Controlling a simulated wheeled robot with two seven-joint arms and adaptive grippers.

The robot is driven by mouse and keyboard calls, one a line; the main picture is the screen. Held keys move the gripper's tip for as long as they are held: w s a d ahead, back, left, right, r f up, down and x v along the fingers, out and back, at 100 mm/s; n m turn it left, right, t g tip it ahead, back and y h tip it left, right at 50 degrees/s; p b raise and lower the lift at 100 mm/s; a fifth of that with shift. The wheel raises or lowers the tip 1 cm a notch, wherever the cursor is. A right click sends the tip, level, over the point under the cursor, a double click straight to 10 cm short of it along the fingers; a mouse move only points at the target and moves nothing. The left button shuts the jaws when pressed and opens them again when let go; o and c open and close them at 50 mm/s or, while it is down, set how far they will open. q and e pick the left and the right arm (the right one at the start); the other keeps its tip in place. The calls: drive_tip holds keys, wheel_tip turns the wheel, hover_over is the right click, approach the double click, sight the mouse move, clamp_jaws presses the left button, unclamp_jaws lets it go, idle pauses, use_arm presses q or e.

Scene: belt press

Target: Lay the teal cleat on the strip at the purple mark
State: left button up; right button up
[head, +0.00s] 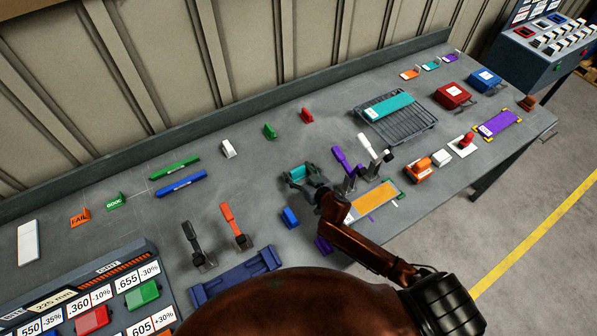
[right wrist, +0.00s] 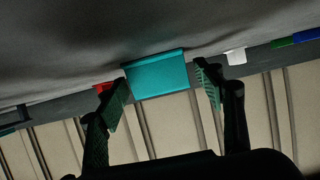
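The teal cleat (head: 298,173) lies on the grey bench, left of the orange strip. In the right wrist view it is a teal block (right wrist: 158,75) ahead of and between the fingertips, with a narrow gap on the right side. My right gripper (head: 308,176) is open around or just short of the cleat; contact cannot be told. It also shows in the right wrist view (right wrist: 162,82). The orange strip (head: 376,199) lies flat with a white label at its near-left end. A small purple mark (head: 370,218) shows by its near edge. My left gripper is not in view.
A blue block (head: 290,217) lies nearby. A teal strip (head: 391,104) rests on a dark rack (head: 413,123). A purple strip (head: 500,123) lies at the right.

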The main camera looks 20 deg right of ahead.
sight(298, 171)
drive_tip(key=shift+r, duration=0.1)
drive_tip(key=shift+s+r, duration=0.1)
drive_tip(key=shift+s, duration=0.05)
drive_tip(key=shift+o, duration=0.2)
drive_tip(key=p+v, duration=0.1)
drive_tip(key=v, duration=1)
drive_tip(key=shift+s, duration=0.1)
drive_tip(key=shift+o, duration=0.4)
drive_tip(key=b+x, duration=0.2)
drive_tip(key=x, duration=0.2)
drive_tip(key=shift+w+f, duration=0.25)
drive_tip(key=shift+r+x, duration=0.2)
drive_tip(key=shift+x, duration=0.8)
drive_tip(key=x, duration=0.5)
drive_tip(key=shift+w+r, duration=0.2)
drive_tip(key=shift+w, duration=0.05)
